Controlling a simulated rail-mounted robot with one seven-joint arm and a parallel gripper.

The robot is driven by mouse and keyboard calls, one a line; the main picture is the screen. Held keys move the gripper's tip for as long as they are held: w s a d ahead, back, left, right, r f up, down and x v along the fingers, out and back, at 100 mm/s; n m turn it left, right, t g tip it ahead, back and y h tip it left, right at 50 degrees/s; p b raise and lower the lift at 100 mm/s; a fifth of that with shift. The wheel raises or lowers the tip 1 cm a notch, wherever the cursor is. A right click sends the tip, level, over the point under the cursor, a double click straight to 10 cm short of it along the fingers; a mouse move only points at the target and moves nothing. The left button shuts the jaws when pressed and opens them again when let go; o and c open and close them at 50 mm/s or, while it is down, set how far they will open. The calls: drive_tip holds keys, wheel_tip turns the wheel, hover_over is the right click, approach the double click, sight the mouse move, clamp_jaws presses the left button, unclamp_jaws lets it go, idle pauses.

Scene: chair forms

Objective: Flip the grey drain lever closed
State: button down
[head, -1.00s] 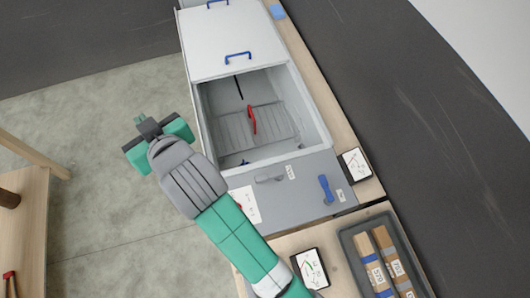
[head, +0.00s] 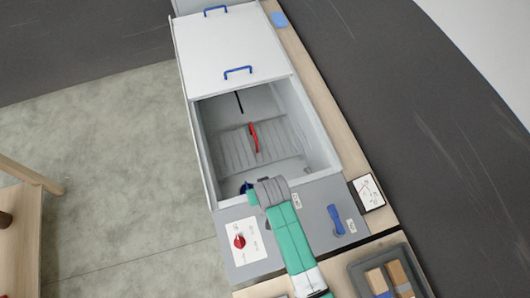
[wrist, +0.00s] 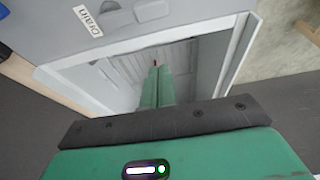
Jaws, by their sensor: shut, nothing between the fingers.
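The grey drain lever (wrist: 150,10) shows at the top edge of the wrist view, on the grey panel beside a white DRAIN label (wrist: 87,20). In the head view my arm covers the lever; the label (head: 297,201) shows just right of the arm. My gripper (wrist: 157,80) is shut and empty, its green fingers over the open tank. It looks apart from the lever.
The open tank (head: 207,145) holds a ribbed grey plate and a red piece (head: 254,137). The grey panel also carries a blue lever (head: 336,218) and a red knob (head: 239,241). A white lid with blue handles covers the tank's far part.

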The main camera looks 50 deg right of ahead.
drive_tip(key=shift+f, duration=0.15)
wheel_tip(320, 180, down, 9)
drive_tip(key=shift+p, duration=0.35)
drive_tip(key=shift+s+a, duration=0.2)
drive_tip(key=shift+s, duration=0.1)
